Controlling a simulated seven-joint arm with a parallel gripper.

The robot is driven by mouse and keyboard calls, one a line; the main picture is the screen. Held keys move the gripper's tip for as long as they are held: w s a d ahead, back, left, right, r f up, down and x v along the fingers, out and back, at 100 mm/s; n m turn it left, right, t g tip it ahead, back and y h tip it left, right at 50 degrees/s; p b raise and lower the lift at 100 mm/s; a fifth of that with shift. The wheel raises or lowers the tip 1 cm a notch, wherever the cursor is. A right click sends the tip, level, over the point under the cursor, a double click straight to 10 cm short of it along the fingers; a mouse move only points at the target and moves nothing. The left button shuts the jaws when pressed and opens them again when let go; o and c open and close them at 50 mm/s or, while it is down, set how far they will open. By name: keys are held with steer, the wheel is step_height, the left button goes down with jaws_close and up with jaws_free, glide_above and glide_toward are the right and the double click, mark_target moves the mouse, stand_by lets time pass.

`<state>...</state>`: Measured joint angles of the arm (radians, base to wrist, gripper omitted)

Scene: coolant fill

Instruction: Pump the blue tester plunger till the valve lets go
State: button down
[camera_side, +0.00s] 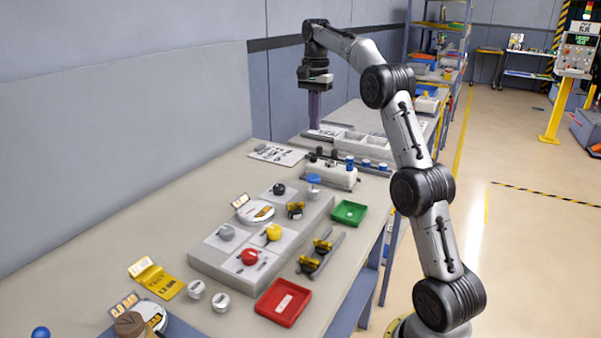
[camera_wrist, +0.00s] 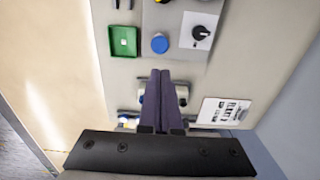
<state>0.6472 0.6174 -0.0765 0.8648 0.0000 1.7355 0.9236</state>
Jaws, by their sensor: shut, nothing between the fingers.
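The blue plunger (camera_side: 313,180) has a round blue cap and stands near the far end of the grey fixture plate, close to a white block. In the wrist view, the blue cap (camera_wrist: 159,43) shows from above as a disc, between a green tray and a black knob. My gripper (camera_side: 314,127) hangs over the far part of the bench, well above and beyond the plunger. Its purple fingers (camera_wrist: 160,73) are together, pointing down, empty and apart from the cap. The fingers partly cover the white block in the wrist view. No valve can be made out for certain.
The white block (camera_side: 328,176) carries blue and black caps. A green tray (camera_side: 349,212) and a red tray (camera_side: 283,303) lie along the right edge. Black, yellow and red (camera_side: 249,257) knobs stand on the grey plate (camera_side: 222,272). A wall bounds the left.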

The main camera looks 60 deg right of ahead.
mark_target(314, 176)
step_height(314, 176, down, 14)
steer(key=shift+f, duration=0.1)
stand_by(0.7)
steer(key=shift+f, duration=1.45)
steer(key=shift+r, duration=0.45)
step_height(314, 176, up, 14)
steer(key=shift+f, duration=0.15)
stand_by(0.8)
